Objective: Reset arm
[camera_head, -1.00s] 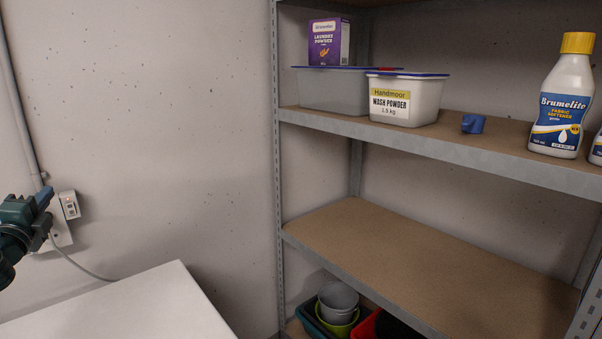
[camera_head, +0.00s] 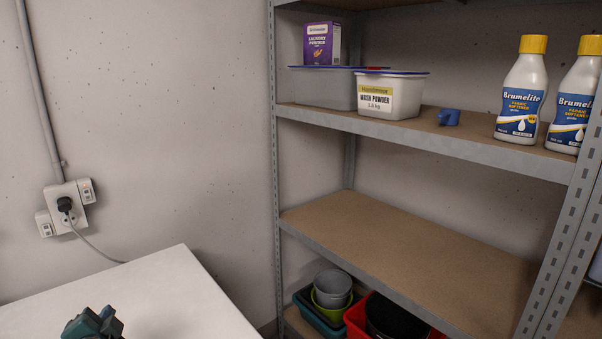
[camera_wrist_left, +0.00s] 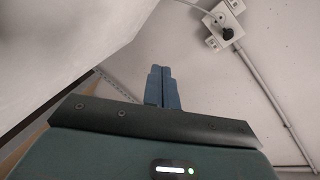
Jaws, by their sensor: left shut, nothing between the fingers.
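My left gripper (camera_head: 97,324) is at the bottom left of the head view, in front of the white surface (camera_head: 190,290). In the left wrist view its two blue fingers (camera_wrist_left: 162,88) are together with nothing between them. Most of the left arm is out of the head view. My right gripper does not show in any view.
A metal shelf unit stands at the right. Its upper shelf (camera_head: 400,133) holds a wash powder tub (camera_head: 402,97), a purple box (camera_head: 321,43), a blue object (camera_head: 449,117) and softener bottles (camera_head: 522,92). The middle shelf (camera_head: 400,250) is bare. A wall socket (camera_head: 66,206) is at left.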

